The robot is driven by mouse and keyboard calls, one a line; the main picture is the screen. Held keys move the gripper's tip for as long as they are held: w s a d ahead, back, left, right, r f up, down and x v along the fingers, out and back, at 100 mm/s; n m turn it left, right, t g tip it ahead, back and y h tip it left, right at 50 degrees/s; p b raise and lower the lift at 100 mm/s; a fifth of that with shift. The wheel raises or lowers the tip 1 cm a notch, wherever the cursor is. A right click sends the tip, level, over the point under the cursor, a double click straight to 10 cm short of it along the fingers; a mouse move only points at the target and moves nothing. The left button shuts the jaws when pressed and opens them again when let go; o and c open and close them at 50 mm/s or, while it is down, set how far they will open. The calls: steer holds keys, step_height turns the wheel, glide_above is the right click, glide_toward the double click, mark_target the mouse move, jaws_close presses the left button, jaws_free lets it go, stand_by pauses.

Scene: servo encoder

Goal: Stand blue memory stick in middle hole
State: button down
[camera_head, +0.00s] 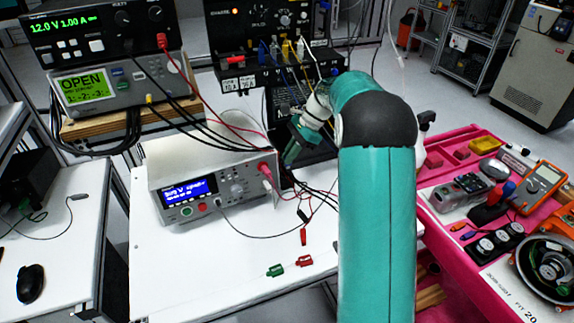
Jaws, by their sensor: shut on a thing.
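My teal arm reaches up from the bottom of the view and bends over toward the black equipment at the back. My gripper (290,160) hangs beyond the wrist, in front of a dark unit and just right of the white bench instrument. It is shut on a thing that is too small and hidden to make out. I cannot pick out the blue memory stick for certain. Small blue, yellow and white upright pieces (275,50) stand on the ledge of the black panel unit (262,76), above and left of my gripper. I cannot make out a middle hole.
The white bench instrument (215,190) with a lit display stands left of my gripper, with red and black leads around it. Red and green clips (290,265) lie on the white table (170,275). A pink tray (450,265) with tools and meters is at right.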

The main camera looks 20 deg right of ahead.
glide_above(281, 174)
steer(key=d, duration=0.2)
step_height(281, 174, down, 5)
steer(key=shift+s+r, duration=0.1)
steer(key=shift+r, duration=0.05)
steer(key=shift+f, duration=1.45)
steer(key=shift+f, duration=0.2)
steer(key=c, duration=1.5)
jaws_free()
steer(key=shift+r, duration=0.1)
